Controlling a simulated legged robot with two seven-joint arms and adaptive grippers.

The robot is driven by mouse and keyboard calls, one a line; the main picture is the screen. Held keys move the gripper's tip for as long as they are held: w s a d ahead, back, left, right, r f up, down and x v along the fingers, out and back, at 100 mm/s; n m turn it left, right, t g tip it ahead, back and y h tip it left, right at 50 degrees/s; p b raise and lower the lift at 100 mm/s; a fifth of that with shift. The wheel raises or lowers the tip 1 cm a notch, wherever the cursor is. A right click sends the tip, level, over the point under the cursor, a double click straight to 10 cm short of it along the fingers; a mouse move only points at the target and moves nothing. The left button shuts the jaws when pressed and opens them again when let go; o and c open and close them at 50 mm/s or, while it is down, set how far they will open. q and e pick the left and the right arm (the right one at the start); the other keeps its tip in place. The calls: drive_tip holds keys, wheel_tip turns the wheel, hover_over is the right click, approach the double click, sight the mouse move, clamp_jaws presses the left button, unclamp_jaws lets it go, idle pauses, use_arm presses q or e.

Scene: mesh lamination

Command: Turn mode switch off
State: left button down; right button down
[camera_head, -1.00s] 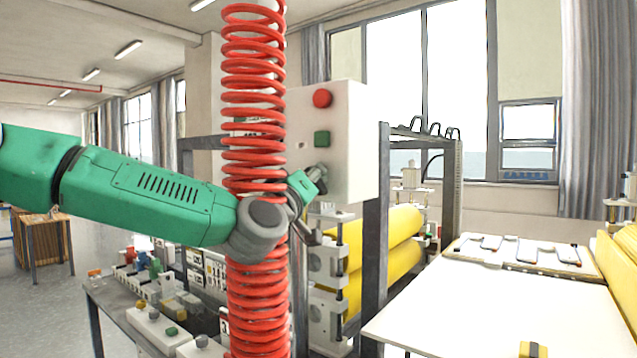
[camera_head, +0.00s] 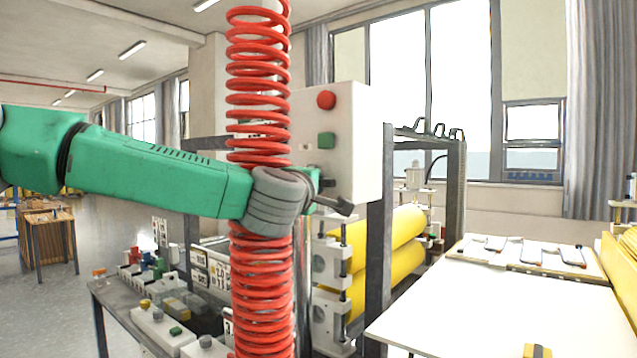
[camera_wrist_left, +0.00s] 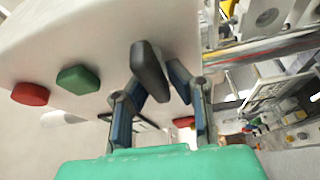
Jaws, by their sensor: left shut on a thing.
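A white control box (camera_head: 355,145) carries a red button (camera_head: 326,100) above a green button (camera_head: 326,140). They also show in the left wrist view, the red one (camera_wrist_left: 30,94) at the far left and the green one (camera_wrist_left: 78,79) beside it. The black mode switch knob (camera_wrist_left: 149,70) stands out from the box face in the left wrist view. My left gripper (camera_wrist_left: 160,82) is shut on the knob, one finger on each side. In the head view my left gripper (camera_head: 328,190) is at the lower box face, and the wrist hides part of it. My right gripper is not in view.
A red coil (camera_head: 260,85) stands close behind my left wrist. A white table (camera_head: 470,300) is at right. A bench (camera_head: 110,300) with several small parts is at lower left.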

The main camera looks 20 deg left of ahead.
use_arm(q)
drive_tip(key=shift+f+n, duration=0.25)
drive_tip(key=shift+n, duration=0.25)
drive_tip(key=shift+f+g, duration=0.15)
drive_tip(key=shift+g, duration=0.15)
drive_tip(key=c, duration=1.8)
unclamp_jaws()
drive_tip(key=shift+o, duration=1.3)
drive_tip(key=shift+s+a, duration=0.1)
drive_tip(key=shift+a+r, duration=0.25)
drive_tip(key=shift+a, duration=0.05)
drive_tip(key=shift+s, duration=0.2)
drive_tip(key=s, duration=1.1)
drive_tip(key=shift+s+d, duration=0.2)
drive_tip(key=shift+s, duration=0.15)
